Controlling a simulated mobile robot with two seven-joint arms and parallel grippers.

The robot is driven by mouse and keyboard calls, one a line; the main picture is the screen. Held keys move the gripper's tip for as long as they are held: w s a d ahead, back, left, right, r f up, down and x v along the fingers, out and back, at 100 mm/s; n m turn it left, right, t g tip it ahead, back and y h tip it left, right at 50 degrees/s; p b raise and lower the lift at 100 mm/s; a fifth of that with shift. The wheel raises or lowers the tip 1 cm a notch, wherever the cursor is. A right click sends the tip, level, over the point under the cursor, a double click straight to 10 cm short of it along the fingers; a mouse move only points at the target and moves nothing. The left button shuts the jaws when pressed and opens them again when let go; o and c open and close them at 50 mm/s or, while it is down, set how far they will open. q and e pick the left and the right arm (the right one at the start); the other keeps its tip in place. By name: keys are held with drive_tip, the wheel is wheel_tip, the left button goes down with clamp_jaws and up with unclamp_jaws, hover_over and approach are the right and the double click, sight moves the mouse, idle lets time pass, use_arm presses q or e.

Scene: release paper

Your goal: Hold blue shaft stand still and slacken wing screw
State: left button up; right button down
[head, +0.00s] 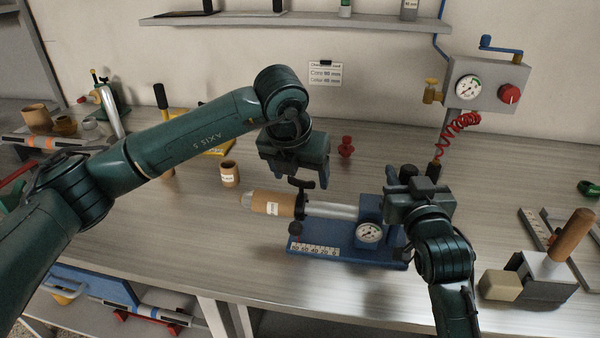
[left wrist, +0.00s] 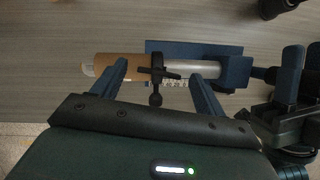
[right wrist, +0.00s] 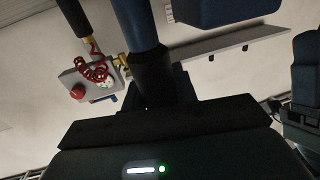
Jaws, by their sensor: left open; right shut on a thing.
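The blue shaft stand (head: 345,248) stands on the bench with a dial and a ruler strip on it. Its silver shaft (head: 335,210) points left and carries a brown core (head: 270,203). The black wing screw (head: 302,184) sits on a dark collar at the core's right end; it also shows in the left wrist view (left wrist: 158,72). My left gripper (head: 295,180) is open above it, its fingers either side of the screw in the left wrist view (left wrist: 161,78), apart from it. My right gripper (head: 420,185) is shut on the stand's dark handle (right wrist: 151,75) at its right side.
A small brown core (head: 230,174) and a red piece (head: 346,146) stand behind the stand. A wooden-handled tool block (head: 545,275) is at the right. A gauge box (head: 487,82) with a red hose is on the wall.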

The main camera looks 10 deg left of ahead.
use_arm(q)
drive_tip(key=v, duration=1.1)
drive_tip(key=shift+r, duration=0.25)
drive_tip(key=shift+s, duration=0.1)
